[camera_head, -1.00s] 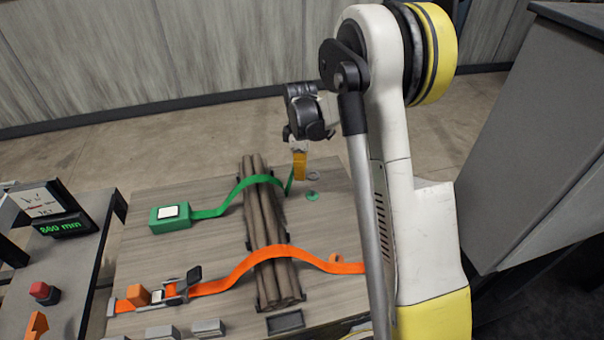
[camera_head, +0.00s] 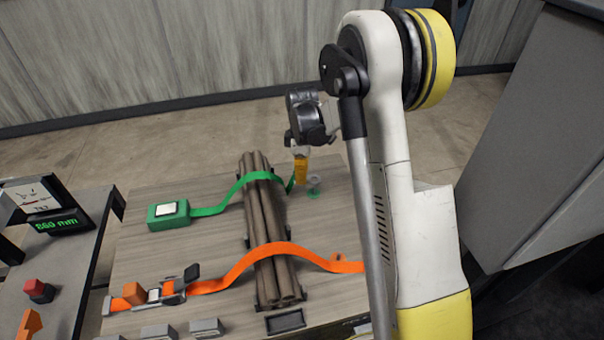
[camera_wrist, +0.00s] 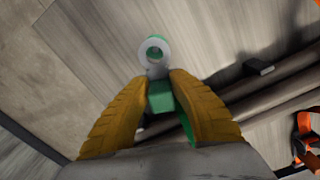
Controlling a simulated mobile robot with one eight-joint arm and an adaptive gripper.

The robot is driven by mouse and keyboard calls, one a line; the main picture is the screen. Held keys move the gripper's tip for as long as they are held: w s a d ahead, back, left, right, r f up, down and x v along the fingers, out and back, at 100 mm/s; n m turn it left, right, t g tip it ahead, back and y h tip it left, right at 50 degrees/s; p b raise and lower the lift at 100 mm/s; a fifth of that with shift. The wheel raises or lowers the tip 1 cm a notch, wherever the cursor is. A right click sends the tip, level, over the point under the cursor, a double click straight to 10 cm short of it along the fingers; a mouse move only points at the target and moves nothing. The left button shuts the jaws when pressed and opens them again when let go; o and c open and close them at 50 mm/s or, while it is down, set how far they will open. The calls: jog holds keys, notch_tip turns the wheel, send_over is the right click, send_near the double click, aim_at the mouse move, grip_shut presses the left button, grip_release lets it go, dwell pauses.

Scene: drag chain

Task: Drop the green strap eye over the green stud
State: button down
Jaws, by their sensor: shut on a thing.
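My gripper (camera_head: 301,172) is low over the far right part of the board. In the wrist view its yellow fingers (camera_wrist: 160,84) are shut on the green tab at the end of the green strap (camera_head: 240,190). The strap's grey ring eye (camera_wrist: 155,41) sticks out past the fingertips; it also shows in the head view (camera_head: 315,180). The green stud (camera_head: 313,195) is just below the eye. I cannot tell whether the stud is inside the hole.
The green strap arches over a bundle of brown pipes (camera_head: 268,225) from a green block (camera_head: 168,214). An orange strap (camera_head: 262,255) crosses the pipes nearer me. A display console (camera_head: 45,212) stands at the left.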

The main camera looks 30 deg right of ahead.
aim_at(302, 193)
jog(key=shift+f+b, duration=1.85)
jog(key=shift+f, duration=0.85)
jog(key=c, duration=1.2)
grip_release()
jog(key=shift+o, duration=0.2)
notch_tip(302, 193, up, 12)
jog(key=shift+r, duration=0.1)
